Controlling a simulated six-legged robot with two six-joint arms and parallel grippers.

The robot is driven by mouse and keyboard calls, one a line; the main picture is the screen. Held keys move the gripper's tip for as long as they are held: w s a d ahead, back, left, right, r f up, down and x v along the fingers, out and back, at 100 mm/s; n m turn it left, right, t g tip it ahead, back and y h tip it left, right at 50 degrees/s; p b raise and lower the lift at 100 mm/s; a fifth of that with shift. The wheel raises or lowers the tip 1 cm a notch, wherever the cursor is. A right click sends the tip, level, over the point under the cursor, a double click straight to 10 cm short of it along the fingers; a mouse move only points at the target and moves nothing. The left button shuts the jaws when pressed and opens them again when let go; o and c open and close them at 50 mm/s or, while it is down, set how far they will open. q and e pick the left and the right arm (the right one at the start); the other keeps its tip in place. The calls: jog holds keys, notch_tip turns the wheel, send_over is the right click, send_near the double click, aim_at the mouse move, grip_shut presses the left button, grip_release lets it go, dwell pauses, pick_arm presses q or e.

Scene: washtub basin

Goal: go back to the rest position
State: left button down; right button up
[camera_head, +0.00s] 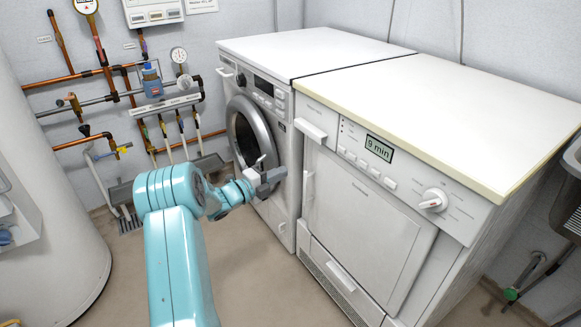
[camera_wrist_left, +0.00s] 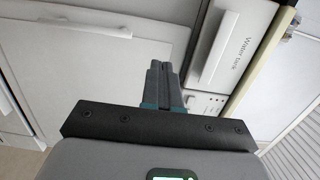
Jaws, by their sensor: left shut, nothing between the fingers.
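My left gripper (camera_head: 272,176) is at the end of my turquoise arm, which comes up from the bottom left of the head view. It appears in front of the washing machine (camera_head: 263,150), near its round door. The left wrist view shows its two fingers (camera_wrist_left: 161,84) side by side and shut, with nothing between them. Behind them is the white front of a machine with a drawer marked "Water tank" (camera_wrist_left: 228,46). I cannot tell whether the fingers touch anything. My right gripper is not in view.
A dryer (camera_head: 367,215) showing "9 min" stands right of the washing machine, under a white top (camera_head: 430,100). Copper pipes and gauges (camera_head: 110,95) cover the back wall. A large white cylinder (camera_head: 45,200) stands at the left. A dark basin (camera_head: 568,190) is at the right edge. Floor (camera_head: 265,280) is clear in front.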

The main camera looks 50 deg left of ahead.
pick_arm(q)
jog(key=w+d+f+n+g+h, duration=0.1)
jog(key=w+d+f+n+g, duration=0.2)
jog(key=d+f+n, duration=0.55)
jog(key=w+d+f+n+g+h, duration=0.1)
jog(key=w+d+f+n+g, duration=0.25)
jog(key=d+f, duration=0.95)
jog(key=s+d+f+n+g+h, duration=0.1)
jog(key=s+d+g, duration=0.15)
jog(key=d, duration=0.35)
jog(key=s+d+f+n+g, duration=0.1)
jog(key=s+d+f+n, duration=0.15)
jog(key=d, duration=0.45)
jog(key=s+d+f+n+g+h, duration=0.1)
jog(key=s+d, duration=0.3)
jog(key=d, duration=0.2)
jog(key=s+d+f+n+g+h, duration=0.1)
jog(key=s+d+f+n+g, duration=0.15)
jog(key=s+d+g, duration=0.65)
jog(key=s+r+t+p, duration=0.1)
jog(key=s+r+p, duration=0.1)
jog(key=r+p, duration=1.2)
jog(key=s+d+r+t+p, duration=0.1)
jog(key=s+r+p, duration=0.2)
jog(key=r+p, duration=1.1)
jog(key=shift+s+r, duration=0.25)
jog(key=shift+r, duration=0.05)
